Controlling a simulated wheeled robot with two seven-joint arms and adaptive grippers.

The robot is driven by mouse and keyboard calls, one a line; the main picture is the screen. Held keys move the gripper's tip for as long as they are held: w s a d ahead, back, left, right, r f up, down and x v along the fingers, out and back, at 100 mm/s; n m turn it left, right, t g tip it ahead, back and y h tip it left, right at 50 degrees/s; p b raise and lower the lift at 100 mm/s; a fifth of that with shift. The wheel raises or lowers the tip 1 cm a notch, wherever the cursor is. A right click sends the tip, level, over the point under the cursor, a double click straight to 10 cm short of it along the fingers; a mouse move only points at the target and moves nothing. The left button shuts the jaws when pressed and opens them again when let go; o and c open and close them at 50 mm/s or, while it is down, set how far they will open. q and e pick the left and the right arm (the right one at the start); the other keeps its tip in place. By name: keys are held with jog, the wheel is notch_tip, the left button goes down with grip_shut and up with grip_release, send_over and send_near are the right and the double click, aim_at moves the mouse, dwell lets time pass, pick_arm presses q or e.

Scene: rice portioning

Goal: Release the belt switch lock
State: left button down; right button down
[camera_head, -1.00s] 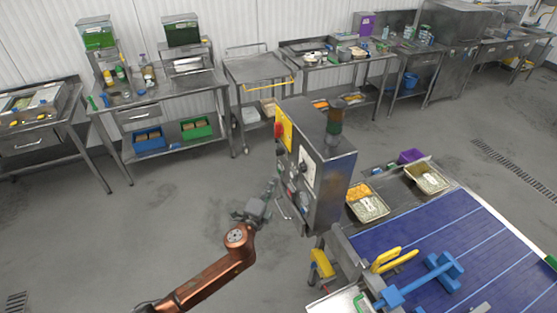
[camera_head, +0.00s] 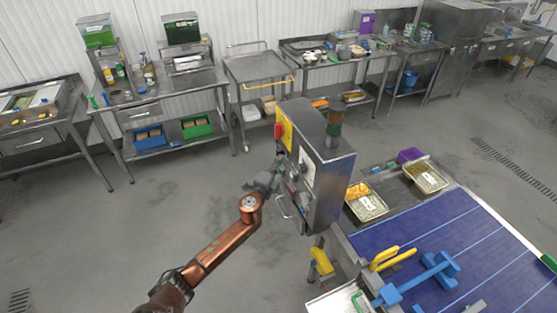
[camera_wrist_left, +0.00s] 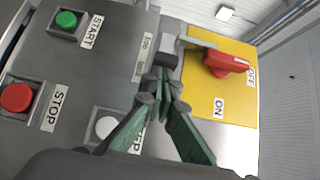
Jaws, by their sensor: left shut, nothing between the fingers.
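The belt switch is a red handle (camera_wrist_left: 228,64) on a yellow plate (camera_wrist_left: 206,95) marked ON and OFF, on the steel control box (camera_head: 325,180). In the head view the yellow plate (camera_head: 285,128) is on the box's upper left side. A small grey bar (camera_wrist_left: 196,42) reaches from the box face to the red handle; it may be the lock. My left gripper (camera_wrist_left: 163,88) is shut and empty, its tips just below the bar's left end. Whether they touch it I cannot tell. In the head view the left gripper (camera_head: 277,172) is beside the box.
On the box face are a green START button (camera_wrist_left: 66,19), a red STOP button (camera_wrist_left: 16,97) and a white button (camera_wrist_left: 106,127) partly behind my finger. A blue conveyor belt (camera_head: 490,245) lies right of the box. The floor (camera_head: 160,215) to its left is clear.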

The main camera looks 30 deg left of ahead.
aim_at(279, 146)
dwell(0.3)
pick_arm(q)
jog(key=w+a+b, duration=0.2)
jog(key=a, duration=0.1)
jog(key=shift+w+a, duration=0.15)
jog(key=shift+w, duration=0.2)
jog(key=shift+r, duration=0.15)
jog(key=s+d, duration=0.4)
jog(key=s, duration=0.8)
jog(key=shift+s, duration=0.3)
